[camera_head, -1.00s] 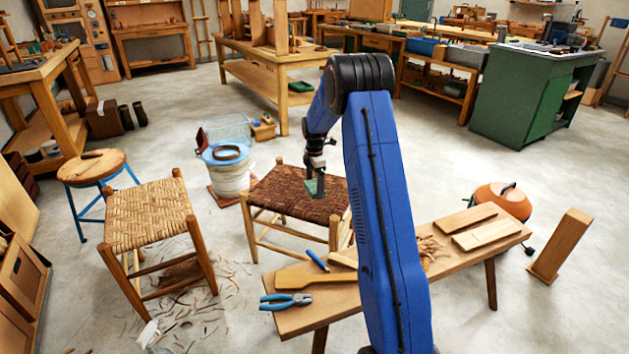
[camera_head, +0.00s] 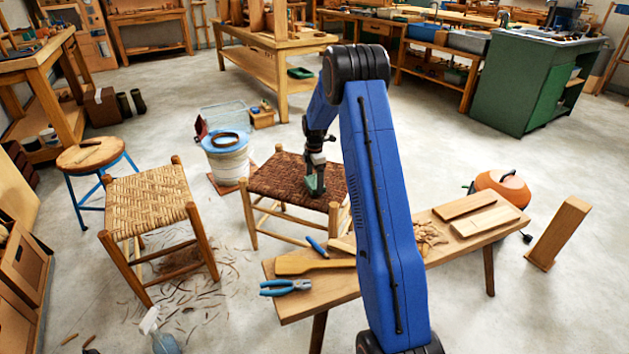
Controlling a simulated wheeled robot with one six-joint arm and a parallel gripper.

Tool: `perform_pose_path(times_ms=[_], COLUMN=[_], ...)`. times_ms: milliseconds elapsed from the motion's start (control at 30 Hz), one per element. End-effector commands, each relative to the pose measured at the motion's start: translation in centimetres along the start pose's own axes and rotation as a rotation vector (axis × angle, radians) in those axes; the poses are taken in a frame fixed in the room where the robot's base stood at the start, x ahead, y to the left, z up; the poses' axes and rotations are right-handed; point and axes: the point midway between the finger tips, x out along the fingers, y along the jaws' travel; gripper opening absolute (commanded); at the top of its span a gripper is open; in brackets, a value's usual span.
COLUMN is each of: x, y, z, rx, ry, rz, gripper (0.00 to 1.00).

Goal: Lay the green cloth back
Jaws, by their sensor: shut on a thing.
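The green cloth (camera_head: 316,187) is a small dark green patch at the tip of my gripper (camera_head: 315,176), over the dark brown woven seat (camera_head: 285,176) of a wooden stool. My gripper points down and is shut on the cloth. The cloth is near the right part of the seat. I cannot tell whether the cloth touches the seat weave. My blue arm hides part of the stool's right side.
A low bench (camera_head: 340,279) in front holds blue pliers (camera_head: 285,287), a blue-handled tool, wood pieces and shavings. A stool with a pale woven seat (camera_head: 148,200) stands left. A white bucket (camera_head: 228,160) stands behind. Shavings litter the floor between.

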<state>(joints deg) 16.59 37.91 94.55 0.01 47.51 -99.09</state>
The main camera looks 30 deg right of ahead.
Motion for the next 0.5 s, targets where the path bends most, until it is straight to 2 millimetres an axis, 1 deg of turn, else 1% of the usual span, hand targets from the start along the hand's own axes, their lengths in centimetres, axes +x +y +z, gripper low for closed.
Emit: perform_pose_path(times_ms=[500], x=[0.29], y=[0.01], z=[0.0], rx=[0.0], ry=[0.0], rz=[0.0], gripper=[0.67])
